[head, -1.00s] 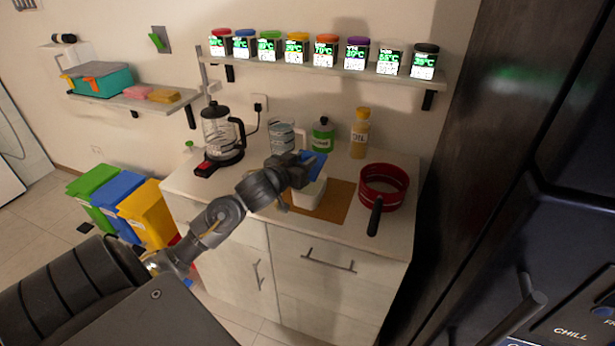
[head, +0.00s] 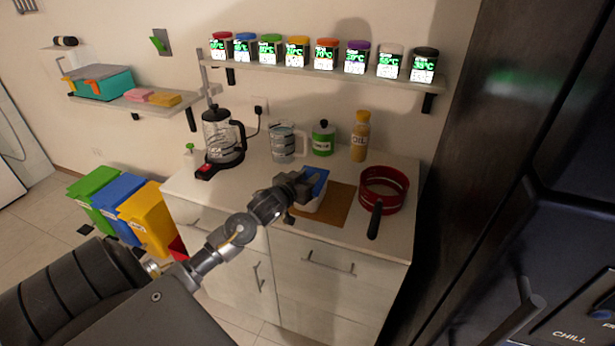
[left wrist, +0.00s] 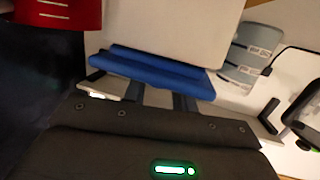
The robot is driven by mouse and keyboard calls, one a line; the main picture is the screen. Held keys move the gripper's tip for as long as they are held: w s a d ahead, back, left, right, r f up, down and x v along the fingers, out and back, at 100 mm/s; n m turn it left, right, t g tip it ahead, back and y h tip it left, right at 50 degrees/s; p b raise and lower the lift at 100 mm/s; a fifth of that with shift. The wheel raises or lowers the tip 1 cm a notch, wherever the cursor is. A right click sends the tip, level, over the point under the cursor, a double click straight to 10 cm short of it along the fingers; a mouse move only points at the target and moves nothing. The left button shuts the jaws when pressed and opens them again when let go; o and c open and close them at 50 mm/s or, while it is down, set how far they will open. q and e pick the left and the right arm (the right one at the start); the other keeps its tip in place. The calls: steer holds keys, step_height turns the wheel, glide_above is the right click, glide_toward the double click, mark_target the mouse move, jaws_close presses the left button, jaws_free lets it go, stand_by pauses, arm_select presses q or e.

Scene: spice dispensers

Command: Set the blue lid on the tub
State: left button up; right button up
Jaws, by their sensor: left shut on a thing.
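The white tub (head: 309,206) stands on the brown board (head: 335,207) on the counter, partly hidden by my left gripper. The blue lid (head: 320,181) is at the top of the tub, and it looks tilted in the head view. I cannot tell whether it touches the rim all round. My left gripper (head: 304,185) is shut on the lid's near left side. In the left wrist view the lid (left wrist: 155,72) lies across the fingers, with a pale shape beyond it that may be the tub. My right gripper is not in view.
A red pan (head: 384,190) with a dark handle stands right of the board. A kettle (head: 221,140), a mug (head: 284,143), a green jar (head: 323,139) and a yellow bottle (head: 360,137) stand behind. A shelf (head: 300,66) with several spice dispensers hangs above.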

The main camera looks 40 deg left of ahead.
arm_select(q)
steer(key=shift+f, duration=0.6)
steer(key=o, duration=1)
steer(key=shift+c, duration=0.2)
steer(key=shift+r, duration=0.15)
steer(key=b+v, duration=0.1)
steer(key=v, duration=1.1)
steer(key=shift+r, duration=0.35)
